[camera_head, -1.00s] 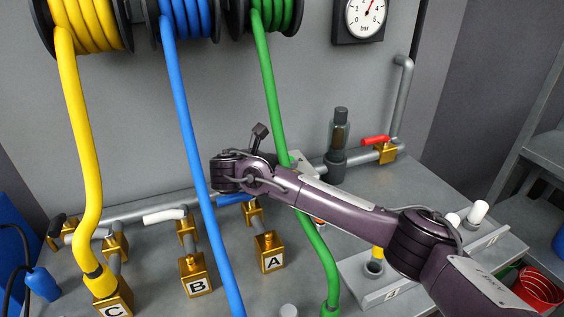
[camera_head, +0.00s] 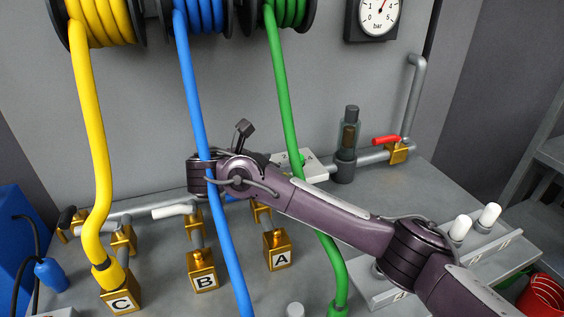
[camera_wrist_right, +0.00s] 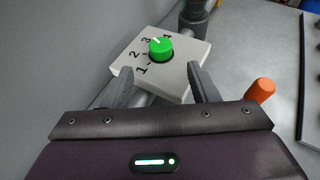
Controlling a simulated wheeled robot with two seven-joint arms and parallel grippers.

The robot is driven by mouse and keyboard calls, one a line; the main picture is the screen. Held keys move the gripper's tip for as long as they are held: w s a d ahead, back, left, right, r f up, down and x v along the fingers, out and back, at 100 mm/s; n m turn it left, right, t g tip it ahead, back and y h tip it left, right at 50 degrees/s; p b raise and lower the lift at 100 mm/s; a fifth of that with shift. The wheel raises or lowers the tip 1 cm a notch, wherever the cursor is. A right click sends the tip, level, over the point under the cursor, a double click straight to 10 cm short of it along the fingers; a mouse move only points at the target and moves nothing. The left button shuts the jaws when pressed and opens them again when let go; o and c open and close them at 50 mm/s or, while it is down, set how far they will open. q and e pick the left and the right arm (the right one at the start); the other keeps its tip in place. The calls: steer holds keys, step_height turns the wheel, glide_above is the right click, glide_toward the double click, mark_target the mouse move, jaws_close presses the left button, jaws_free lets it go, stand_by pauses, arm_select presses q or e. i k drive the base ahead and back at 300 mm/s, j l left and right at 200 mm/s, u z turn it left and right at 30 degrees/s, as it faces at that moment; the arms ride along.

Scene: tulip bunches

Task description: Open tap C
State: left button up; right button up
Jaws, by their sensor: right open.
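Tap C is the brass valve (camera_head: 122,238) behind the block marked C (camera_head: 121,298), at lower left in the head view. The yellow hose (camera_head: 92,150) runs down to that block and crosses in front of the tap's left side. The tap's handle is mostly hidden there, so I cannot tell its position. My right gripper (camera_wrist_right: 160,68) is open and empty in the right wrist view. It faces a white box (camera_wrist_right: 183,72) with a green knob (camera_wrist_right: 160,49). In the head view my right wrist overlaps the blue hose, well right of tap C.
The blue hose (camera_head: 191,90) and green hose (camera_head: 282,100) hang near my right arm. Tap B (camera_head: 194,225) has a white handle (camera_head: 172,211). Block A (camera_head: 277,252) stands right of block B (camera_head: 202,275). A red-handled valve (camera_head: 397,152) is at the back right.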

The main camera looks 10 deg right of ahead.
mark_target(93, 229)
steer(key=k, duration=1.5)
